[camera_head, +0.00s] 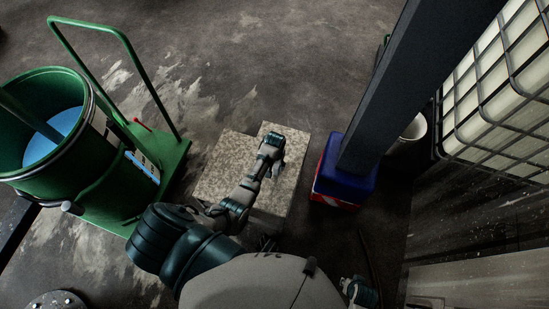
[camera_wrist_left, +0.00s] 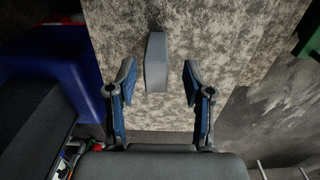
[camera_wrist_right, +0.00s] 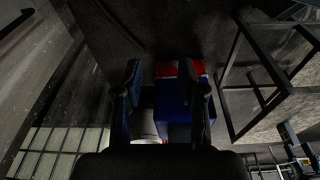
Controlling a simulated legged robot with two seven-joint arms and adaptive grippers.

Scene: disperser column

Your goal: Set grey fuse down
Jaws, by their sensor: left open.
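The grey fuse (camera_wrist_left: 156,62) is a small grey block on the speckled surface in the left wrist view. It lies between and just beyond the fingertips of my left gripper (camera_wrist_left: 158,80), which is open, with a gap on both sides of the fuse. In the head view my left gripper (camera_head: 272,150) is over the speckled block (camera_head: 225,165), and I cannot make out the fuse there. My right gripper (camera_wrist_right: 168,82) has its fingers apart with no object held between them; a blue and red box (camera_wrist_right: 172,105) shows beyond them.
A green drum (camera_head: 70,150) with blue contents stands on a green trolley (camera_head: 165,160) at left. The blue and red box (camera_head: 340,180) and a dark post (camera_head: 400,90) stand right of the block. A caged tank (camera_head: 500,90) is at far right. Open floor lies behind the block.

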